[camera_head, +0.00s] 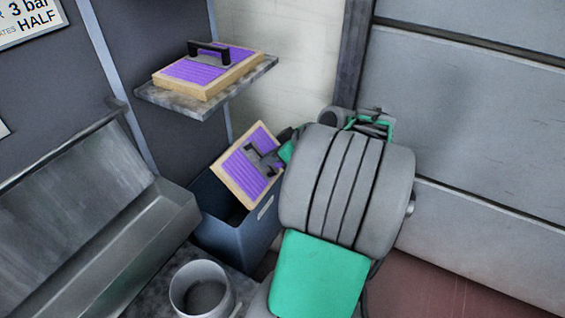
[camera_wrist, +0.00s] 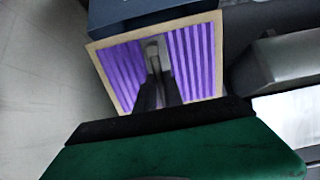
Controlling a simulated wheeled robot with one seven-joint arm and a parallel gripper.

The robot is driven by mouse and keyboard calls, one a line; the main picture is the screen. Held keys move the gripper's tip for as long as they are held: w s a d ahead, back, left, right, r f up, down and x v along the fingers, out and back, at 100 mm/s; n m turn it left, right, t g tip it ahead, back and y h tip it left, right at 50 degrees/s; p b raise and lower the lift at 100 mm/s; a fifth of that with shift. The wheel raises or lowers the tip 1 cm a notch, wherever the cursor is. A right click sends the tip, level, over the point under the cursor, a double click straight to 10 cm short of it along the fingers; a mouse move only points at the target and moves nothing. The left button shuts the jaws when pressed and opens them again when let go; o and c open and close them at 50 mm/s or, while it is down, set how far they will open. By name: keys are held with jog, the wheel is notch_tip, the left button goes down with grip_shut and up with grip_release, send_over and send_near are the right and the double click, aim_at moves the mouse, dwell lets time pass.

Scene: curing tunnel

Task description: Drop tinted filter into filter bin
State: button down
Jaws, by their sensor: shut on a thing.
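A purple pleated filter (camera_head: 240,172) with a pale wooden frame and a dark handle is tilted above the blue-grey bin (camera_head: 236,240) in the head view. My gripper (camera_head: 268,160) is shut on its handle. The filter also shows in the wrist view (camera_wrist: 195,60), with my gripper's fingers (camera_wrist: 155,75) reaching to its handle. The lower corner of the filter overlaps the bin's opening in the picture; whether it touches the rim I cannot tell. A second purple filter (camera_head: 205,70) with a black handle lies flat on the shelf (camera_head: 225,92) above.
A metal trough (camera_head: 130,245) stands left of the bin. A grey cup-like container (camera_head: 200,290) stands in front of it. A panelled grey wall (camera_head: 470,120) is on the right, and the red floor (camera_head: 430,280) there is clear.

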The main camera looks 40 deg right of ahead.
aim_at(255, 145)
jog(key=w+a, duration=0.1)
jog(key=w, duration=0.2)
jog(key=w+a+f+b, duration=0.1)
jog(key=w, duration=0.1)
jog(key=w+a+f+b, duration=0.1)
jog(key=w, duration=0.2)
jog(key=shift+w+f, duration=0.15)
jog(key=shift+w, duration=0.2)
jog(key=c, duration=1.4)
grip_release()
jog(key=p+v, duration=0.1)
jog(key=v, duration=0.6)
jog(key=shift+s+d+r+p, duration=0.1)
jog(key=shift+s+r+p, duration=0.2)
jog(key=shift+s, duration=0.05)
